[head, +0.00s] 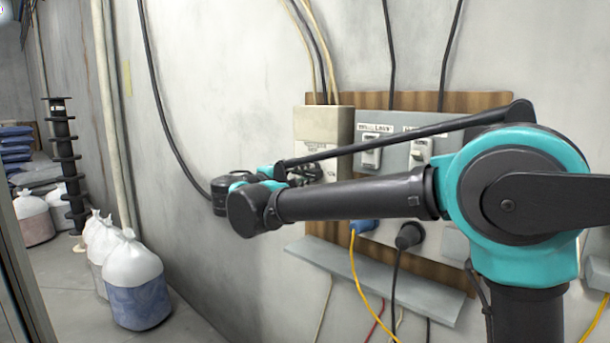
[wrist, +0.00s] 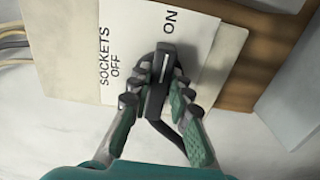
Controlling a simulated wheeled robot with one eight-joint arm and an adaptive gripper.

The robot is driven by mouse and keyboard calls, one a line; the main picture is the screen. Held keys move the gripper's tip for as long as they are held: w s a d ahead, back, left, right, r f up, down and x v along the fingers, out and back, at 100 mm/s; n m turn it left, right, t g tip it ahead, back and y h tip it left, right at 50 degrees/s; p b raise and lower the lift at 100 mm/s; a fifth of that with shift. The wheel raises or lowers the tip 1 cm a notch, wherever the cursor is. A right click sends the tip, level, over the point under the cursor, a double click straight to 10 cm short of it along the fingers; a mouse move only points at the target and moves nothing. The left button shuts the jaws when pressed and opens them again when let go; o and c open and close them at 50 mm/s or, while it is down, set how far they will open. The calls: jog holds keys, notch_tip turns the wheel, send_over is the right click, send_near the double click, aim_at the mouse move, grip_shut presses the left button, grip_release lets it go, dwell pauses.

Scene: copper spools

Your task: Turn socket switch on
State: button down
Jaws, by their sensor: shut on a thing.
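The socket switch (wrist: 157,90) is a dark lever with a pale line, on a white label plate (wrist: 200,30) that reads SOCKETS, OFF and ON. In the wrist view my gripper (wrist: 163,70) has one finger on each side of the lever and is shut on it. I cannot tell surely whether the lever sits at OFF or ON. In the head view my gripper (head: 303,176) is at the lower part of the cream switch box (head: 323,123). My arm and gripper hide the switch there.
A wooden board (head: 470,102) carries a grey panel with two more switches (head: 371,152) and plugs, including a blue plug (head: 364,227) with a yellow cable. A grey ledge (head: 370,282) juts out below. White sacks (head: 137,285) stand on the floor at left.

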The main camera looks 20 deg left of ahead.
jog(key=c, duration=1.4)
grip_release()
jog(key=v, duration=1.2)
